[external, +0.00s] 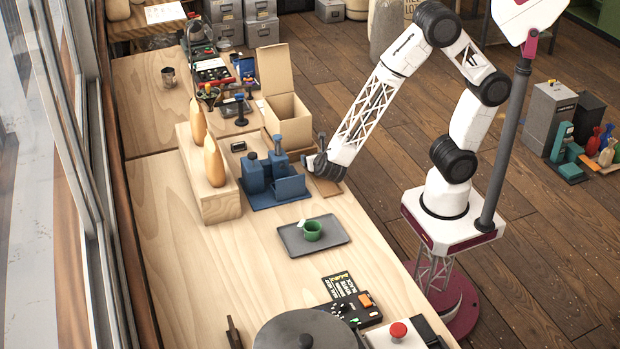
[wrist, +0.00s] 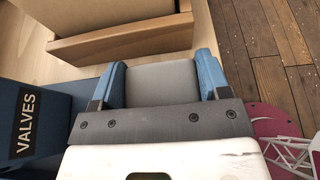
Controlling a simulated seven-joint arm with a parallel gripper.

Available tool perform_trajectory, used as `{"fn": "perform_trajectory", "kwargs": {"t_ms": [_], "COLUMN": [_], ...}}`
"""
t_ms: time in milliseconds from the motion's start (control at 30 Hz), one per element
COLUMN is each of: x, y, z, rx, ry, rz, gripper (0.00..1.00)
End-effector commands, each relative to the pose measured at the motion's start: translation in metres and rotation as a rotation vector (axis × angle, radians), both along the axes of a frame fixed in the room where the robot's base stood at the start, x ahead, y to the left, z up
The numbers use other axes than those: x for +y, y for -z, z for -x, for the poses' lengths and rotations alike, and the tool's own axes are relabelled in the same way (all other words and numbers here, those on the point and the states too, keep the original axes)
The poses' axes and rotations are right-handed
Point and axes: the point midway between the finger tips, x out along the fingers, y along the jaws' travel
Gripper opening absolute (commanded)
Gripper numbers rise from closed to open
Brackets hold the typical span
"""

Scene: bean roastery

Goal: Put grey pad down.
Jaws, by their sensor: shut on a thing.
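The grey pad (wrist: 162,83) shows in the wrist view between the two blue fingertips of my gripper (wrist: 161,80). The fingers are shut on its left and right sides. In the external view my gripper (external: 318,162) is low over the table's right edge, between the cardboard box and the blue holder. The pad cannot be told apart clearly from the gripper there. Whether the pad touches the surface beneath it cannot be told.
An open cardboard box (external: 287,115) stands just behind my gripper. A blue holder (external: 277,200) stands to its left, and a brown board (external: 326,187) lies below it. A grey tray (external: 335,231) with a green cup (external: 312,231) is nearer. Bare table lies left of the tray.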

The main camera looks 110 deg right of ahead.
Motion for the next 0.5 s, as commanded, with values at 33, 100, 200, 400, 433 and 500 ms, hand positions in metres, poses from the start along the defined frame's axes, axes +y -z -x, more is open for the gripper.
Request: {"fn": "perform_trajectory", "kwargs": {"t_ms": [33, 100, 200, 400, 433, 500], "x": [0.0000, 0.0000, 0.0001, 0.0002, 0.0002, 0.0003], "y": [0.0012, 0.0028, 0.0056, 0.0091, 0.0096, 0.0106], "z": [0.0000, 0.0000, 0.0002, 0.0015, 0.0019, 0.0029], "rx": [0.001, 0.001, 0.001, 0.004, 0.005, 0.007], "ry": [0.000, 0.000, 0.000, -0.001, 0.000, 0.000], "rz": [0.000, 0.000, -0.001, -0.004, -0.004, -0.004], "gripper": [0.47, 0.47, 0.47, 0.92, 0.95, 0.95]}}
